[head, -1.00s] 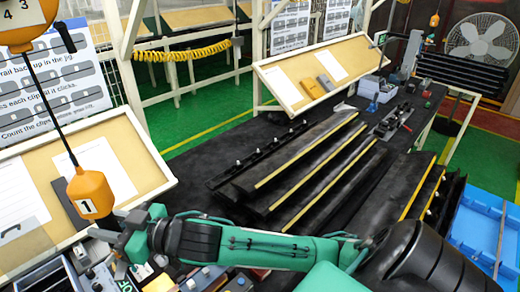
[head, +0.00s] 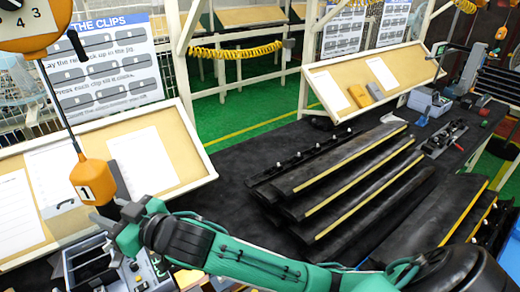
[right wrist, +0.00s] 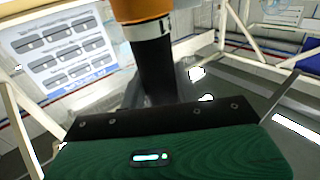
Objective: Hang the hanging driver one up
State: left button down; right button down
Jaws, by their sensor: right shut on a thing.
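The hanging driver one has an orange top (head: 93,182) with a white label "1". In the head view it hangs at the left on a dark cord from a round orange-and-white unit (head: 30,22) marked 3 and 4. My right gripper (head: 112,217) is shut on the driver just below the orange top. In the right wrist view the driver's black body (right wrist: 155,68) stands at the jaws, with the orange part above it. The fingers hide part of the body, and its lower end is not clear. My left gripper is not in view.
A tilted board (head: 190,150) with white sheets stands behind the driver. A clips poster (head: 110,65) is behind it. Below are a grey tray (head: 90,262) and small parts. Long dark trim strips (head: 350,185) lie on the black table (head: 240,160).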

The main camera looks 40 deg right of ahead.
dwell(0.4)
grip_release()
dwell(0.4)
dwell(0.5)
jog(key=r+v, duration=0.2)
jog(key=v, duration=0.8)
dwell(1.1)
dwell(0.4)
